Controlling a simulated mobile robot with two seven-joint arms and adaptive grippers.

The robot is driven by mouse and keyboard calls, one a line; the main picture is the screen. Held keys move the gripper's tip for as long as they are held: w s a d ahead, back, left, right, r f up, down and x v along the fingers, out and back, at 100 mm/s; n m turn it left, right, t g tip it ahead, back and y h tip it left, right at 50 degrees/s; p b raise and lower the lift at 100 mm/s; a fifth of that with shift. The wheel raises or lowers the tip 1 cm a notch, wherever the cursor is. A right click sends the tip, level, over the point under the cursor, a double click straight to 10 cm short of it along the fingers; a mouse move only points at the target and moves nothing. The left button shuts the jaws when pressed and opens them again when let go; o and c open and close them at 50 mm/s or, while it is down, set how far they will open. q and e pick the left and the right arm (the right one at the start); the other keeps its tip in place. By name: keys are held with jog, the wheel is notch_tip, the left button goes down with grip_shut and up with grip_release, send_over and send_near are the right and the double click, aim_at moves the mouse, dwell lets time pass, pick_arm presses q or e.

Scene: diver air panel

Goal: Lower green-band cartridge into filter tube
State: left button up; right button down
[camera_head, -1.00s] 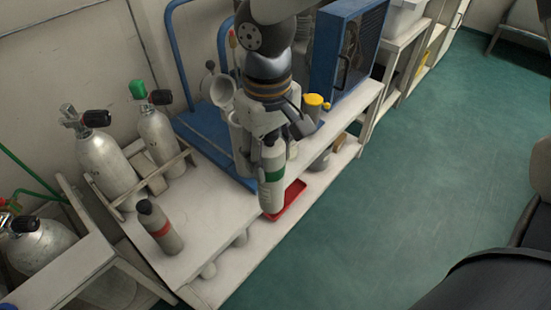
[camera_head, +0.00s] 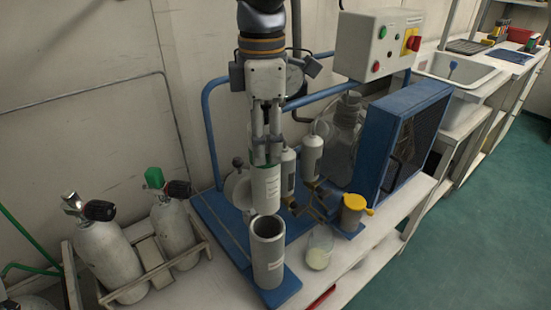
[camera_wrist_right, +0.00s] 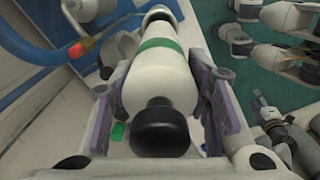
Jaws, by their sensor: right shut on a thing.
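The green-band cartridge (camera_head: 265,188) is a white cylinder, held upright in the head view. In the right wrist view the cartridge (camera_wrist_right: 165,80) shows its green band and a black knob at the near end. My right gripper (camera_head: 266,150) is shut on its upper part, with a finger on each side. The filter tube (camera_head: 268,262) is a grey open-topped cylinder standing on the blue base. The cartridge's lower end appears just above and near the tube's far rim; I cannot tell whether it is centred over the opening. My left gripper is not in view.
A clear jar (camera_head: 319,247) and a yellow-topped cup (camera_head: 354,211) stand right of the tube. A blue-framed unit (camera_head: 408,135) is behind them. Silver cylinders (camera_head: 108,255) sit in a rack at left. Upright canisters (camera_head: 312,158) and a blue rail stand close behind the gripper.

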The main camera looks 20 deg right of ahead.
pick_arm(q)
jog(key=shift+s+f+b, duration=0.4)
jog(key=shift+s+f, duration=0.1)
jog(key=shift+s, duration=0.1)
pick_arm(e)
send_over(266, 199)
jog(key=w, duration=0.2)
jog(key=shift+w+d+f, duration=0.1)
jog(key=shift+d+f, duration=0.1)
jog(key=shift+f, duration=1)
jog(key=shift+w+d+f, duration=0.1)
jog(key=shift+d+f, duration=0.05)
jog(key=shift+f, duration=1.05)
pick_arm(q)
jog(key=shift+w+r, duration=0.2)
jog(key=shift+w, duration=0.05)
pick_arm(e)
jog(key=shift+r, duration=0.1)
jog(key=shift+f, duration=3)
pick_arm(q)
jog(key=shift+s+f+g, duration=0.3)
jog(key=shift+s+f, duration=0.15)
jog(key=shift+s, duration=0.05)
pick_arm(e)
jog(key=shift+f, duration=1.7)
